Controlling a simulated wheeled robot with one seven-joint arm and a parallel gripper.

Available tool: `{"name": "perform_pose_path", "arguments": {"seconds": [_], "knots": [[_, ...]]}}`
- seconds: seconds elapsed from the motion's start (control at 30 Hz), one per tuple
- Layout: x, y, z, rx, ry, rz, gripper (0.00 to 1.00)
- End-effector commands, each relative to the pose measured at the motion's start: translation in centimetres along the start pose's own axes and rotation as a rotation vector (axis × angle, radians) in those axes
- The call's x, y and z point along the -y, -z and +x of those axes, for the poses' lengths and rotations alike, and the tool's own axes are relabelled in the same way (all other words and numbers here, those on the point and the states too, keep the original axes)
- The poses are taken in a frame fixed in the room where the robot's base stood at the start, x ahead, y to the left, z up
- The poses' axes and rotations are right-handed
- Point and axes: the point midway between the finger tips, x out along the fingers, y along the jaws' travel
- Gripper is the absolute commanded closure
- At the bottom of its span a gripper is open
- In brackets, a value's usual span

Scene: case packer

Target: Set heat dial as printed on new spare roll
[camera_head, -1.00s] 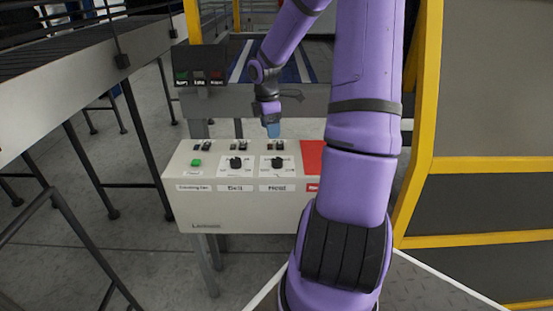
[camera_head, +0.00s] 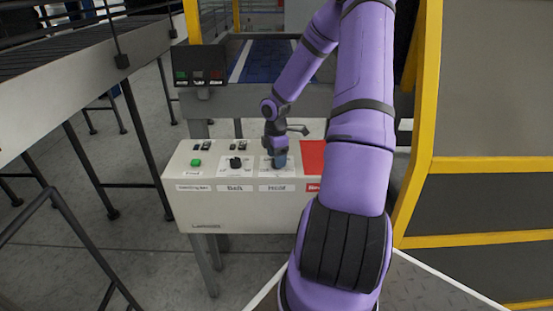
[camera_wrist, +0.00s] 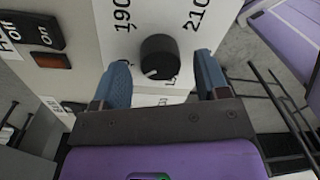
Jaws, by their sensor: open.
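The heat dial (camera_wrist: 160,57) is a black round knob with a white mark toward its lower left in the wrist view. "190" (camera_wrist: 122,15) and "210" (camera_wrist: 195,22) are printed to either side above it; lower print is partly cut off. My gripper (camera_wrist: 162,82) is open, with one blue finger on each side of the knob and gaps between. In the head view my gripper (camera_head: 279,161) is over the "Heat" section of the control box (camera_head: 240,212) and hides the dial. I see no spare roll.
Another black dial (camera_head: 236,163) sits just left, with a green button (camera_head: 196,162) beyond it and a red panel (camera_head: 312,157) to the right. Rocker switches (camera_wrist: 33,31) stand beside the heat dial. A yellow frame (camera_head: 415,160) rises at right.

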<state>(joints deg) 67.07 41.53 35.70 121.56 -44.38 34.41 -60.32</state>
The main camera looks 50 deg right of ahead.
Motion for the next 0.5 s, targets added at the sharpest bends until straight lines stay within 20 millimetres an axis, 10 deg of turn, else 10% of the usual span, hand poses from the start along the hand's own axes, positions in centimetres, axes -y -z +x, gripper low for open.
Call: {"name": "perform_pose_path", "arguments": {"seconds": [0.4,0.5], "knots": [[0.0,-0.01,0.93,0.0,-0.001,0.0,0.32],[0.0,-0.01,0.92,0.0,-0.001,0.0,0.5]]}}
